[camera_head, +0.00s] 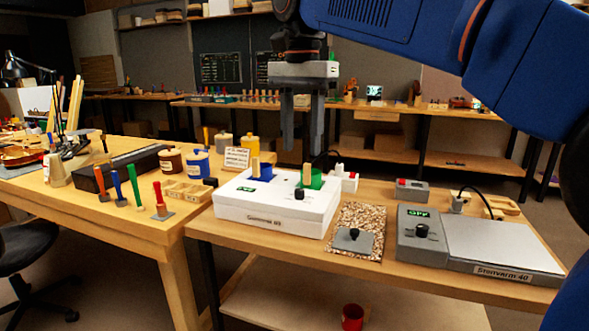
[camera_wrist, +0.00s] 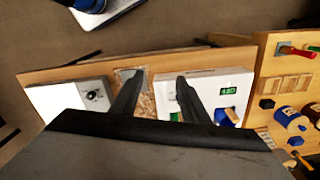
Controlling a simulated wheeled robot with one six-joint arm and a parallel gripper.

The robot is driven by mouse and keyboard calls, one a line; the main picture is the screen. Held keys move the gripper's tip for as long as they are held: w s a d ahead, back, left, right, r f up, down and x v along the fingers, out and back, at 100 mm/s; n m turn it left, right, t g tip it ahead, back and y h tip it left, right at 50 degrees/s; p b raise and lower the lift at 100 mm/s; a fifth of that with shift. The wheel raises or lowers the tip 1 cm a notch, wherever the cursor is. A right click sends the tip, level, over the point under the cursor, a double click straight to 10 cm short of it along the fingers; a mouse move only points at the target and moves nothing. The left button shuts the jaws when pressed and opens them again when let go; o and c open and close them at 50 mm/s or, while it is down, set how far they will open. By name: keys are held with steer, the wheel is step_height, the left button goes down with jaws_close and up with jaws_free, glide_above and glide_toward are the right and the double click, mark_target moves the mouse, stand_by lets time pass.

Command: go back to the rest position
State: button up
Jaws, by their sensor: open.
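My gripper (camera_head: 302,122) hangs pointing down above the bench, its two dark fingers apart with nothing between them. In the wrist view the open fingers (camera_wrist: 158,85) reach over the bench. Below it in the head view stands a white box (camera_head: 272,222) with a green display and a black knob. A blue pot (camera_head: 262,186) and a green pot (camera_head: 310,180), each with a wooden handle or stick, sit in its top. My gripper is well clear of them and touches nothing.
A grey hot plate (camera_head: 500,245) reading OFF stands at the right. A speckled mat (camera_head: 357,218) with a small grey knobbed plate lies between. The left bench (camera_head: 90,215) holds coloured-handled tools, jars and a wooden tray (camera_head: 186,191). A red pot (camera_head: 352,317) stands on the lower shelf.

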steer(key=s+d+f+n+t, duration=0.1)
steer(key=s+d+f+n, duration=0.1)
steer(key=s+d+f, duration=0.5)
steer(key=s+d+f+n+t, duration=0.1)
steer(key=d+f, duration=0.4)
steer(key=d, duration=0.5)
steer(key=s+d+f+n+t, duration=0.1)
steer(key=s+d+f, duration=0.2)
steer(key=f, duration=0.4)
steer(key=s+d+f+n+t, duration=0.1)
steer(key=s+d+f, duration=0.3)
steer(key=f, duration=0.3)
steer(key=s+d+f+n, duration=0.2)
steer(key=s+d+f, duration=0.1)
steer(key=s+f, duration=0.2)
step_height(320, 180, down, 2)
steer(key=shift+s+d+t, duration=0.35)
steer(key=shift+t, duration=0.05)
